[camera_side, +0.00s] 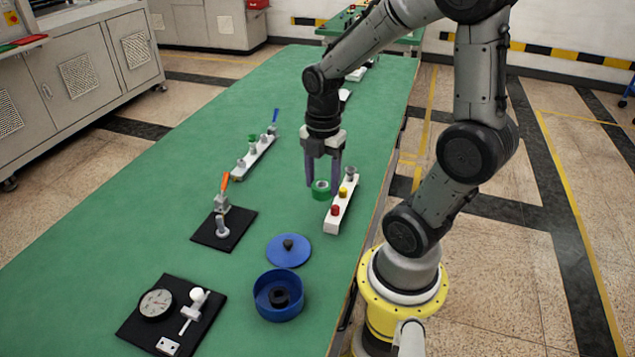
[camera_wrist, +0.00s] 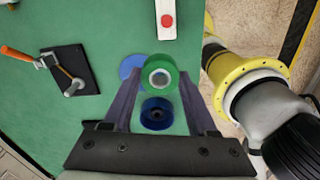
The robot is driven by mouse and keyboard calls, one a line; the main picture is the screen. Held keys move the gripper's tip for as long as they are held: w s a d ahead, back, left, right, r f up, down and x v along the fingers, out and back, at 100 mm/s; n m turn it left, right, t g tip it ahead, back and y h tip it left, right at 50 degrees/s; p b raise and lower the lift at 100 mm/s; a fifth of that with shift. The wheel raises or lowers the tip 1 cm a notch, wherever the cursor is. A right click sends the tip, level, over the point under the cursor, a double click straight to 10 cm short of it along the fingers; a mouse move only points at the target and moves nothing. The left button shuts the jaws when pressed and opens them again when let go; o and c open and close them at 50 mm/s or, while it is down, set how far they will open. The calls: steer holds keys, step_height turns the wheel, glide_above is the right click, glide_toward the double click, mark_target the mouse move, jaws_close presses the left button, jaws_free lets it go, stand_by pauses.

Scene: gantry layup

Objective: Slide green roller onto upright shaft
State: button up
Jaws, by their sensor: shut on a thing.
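The green roller (camera_side: 320,189) is a short ring with a pale centre. My gripper (camera_side: 322,183) points down, its two dark fingers shut on the roller's sides above the green table. The wrist view shows the roller (camera_wrist: 160,75) between the fingertips, its open bore facing the camera. A short grey upright post (camera_side: 222,226) stands on a black plate (camera_side: 236,238) left of the roller, beside an orange-handled clamp (camera_side: 224,184). It also shows in the wrist view (camera_wrist: 75,88). I cannot tell for certain that this post is the shaft.
A white block (camera_side: 333,225) with red, yellow and grey knobs is close to the roller's right. A blue lid (camera_side: 289,251), blue bowl (camera_side: 278,310) and dial-gauge plate (camera_side: 178,325) are nearer the camera. A white rail (camera_side: 256,154) lies behind left. Table between rail and roller is clear.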

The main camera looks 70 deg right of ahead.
steer(key=w+d+r, duration=0.1)
steer(key=w+r, duration=0.1)
steer(key=w, duration=0.3)
steer(key=n, duration=0.6)
glide_above(218, 217)
step_height(218, 217, down, 2)
steer(key=shift+f, duration=0.2)
steer(key=shift+f, duration=2.8)
steer(key=shift+f, duration=3.05)
